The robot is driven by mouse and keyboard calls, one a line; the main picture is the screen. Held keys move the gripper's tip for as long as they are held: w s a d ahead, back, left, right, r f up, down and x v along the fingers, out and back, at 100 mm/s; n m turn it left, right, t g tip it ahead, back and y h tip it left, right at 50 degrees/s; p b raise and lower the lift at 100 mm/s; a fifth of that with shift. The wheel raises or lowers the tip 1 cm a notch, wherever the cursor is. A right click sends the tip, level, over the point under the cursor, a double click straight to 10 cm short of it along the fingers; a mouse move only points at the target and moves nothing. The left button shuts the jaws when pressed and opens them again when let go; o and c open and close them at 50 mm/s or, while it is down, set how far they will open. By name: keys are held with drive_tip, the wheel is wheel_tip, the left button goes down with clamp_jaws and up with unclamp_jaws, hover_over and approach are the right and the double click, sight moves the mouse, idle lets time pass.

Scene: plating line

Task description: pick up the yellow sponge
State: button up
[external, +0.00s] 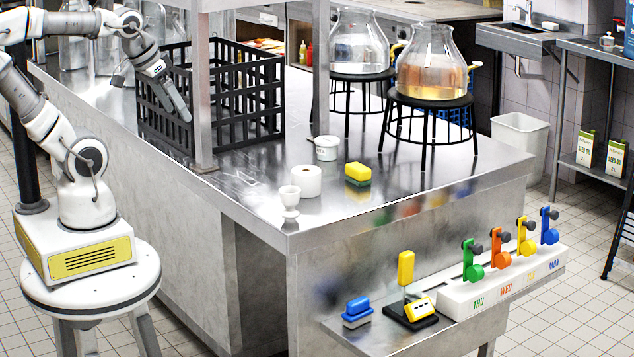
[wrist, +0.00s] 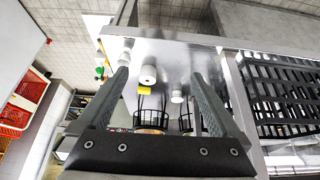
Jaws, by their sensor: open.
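The yellow sponge (external: 358,172) with a green underside lies flat on the steel counter (external: 262,205), near its front edge, right of a white roll (external: 307,181). In the wrist view the sponge (wrist: 145,88) shows small and far off, between the fingers and nearer the left one. My gripper (external: 183,112) is open and empty. It is in front of the black crate, well left of the sponge and above it, touching nothing that I can see. Both grey fingers spread wide in the wrist view (wrist: 160,76).
A black crate (external: 265,110) and a steel post (external: 201,90) stand beside my gripper. Glass vessels on black stands (external: 430,101) are behind the sponge. A lever rack (external: 500,285) sits on a lower shelf.

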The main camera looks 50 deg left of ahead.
drive_tip(key=w+d+n+g+h+b, duration=0.1)
drive_tip(key=w+d+n+h, duration=0.3)
drive_tip(key=w, duration=0.7)
drive_tip(key=n+g+h+b, duration=0.2)
drive_tip(key=n+h, duration=0.2)
drive_tip(key=n, duration=0.8)
approach(370, 177)
drive_tip(key=s+d+r, duration=0.3)
drive_tip(key=s+r, duration=0.2)
drive_tip(key=s, duration=0.4)
drive_tip(key=w+a+f+n+h, duration=0.1)
drive_tip(key=w+f+n, duration=0.1)
drive_tip(key=w+a+f+n+t+h, duration=0.1)
drive_tip(key=w+f+n, duration=0.1)
drive_tip(key=w+f, duration=0.1)
drive_tip(key=w+a+f+n+t+h, duration=0.1)
drive_tip(key=w+f+n, duration=0.1)
drive_tip(key=w+f, duration=0.1)
drive_tip(key=shift+w+a+f+b, duration=0.15)
drive_tip(key=shift+w+f+b, duration=0.1)
drive_tip(key=shift+b, duration=0.1)
drive_tip(key=shift+n, duration=0.3)
drive_tip(key=x, duration=0.7)
clamp_jaws()
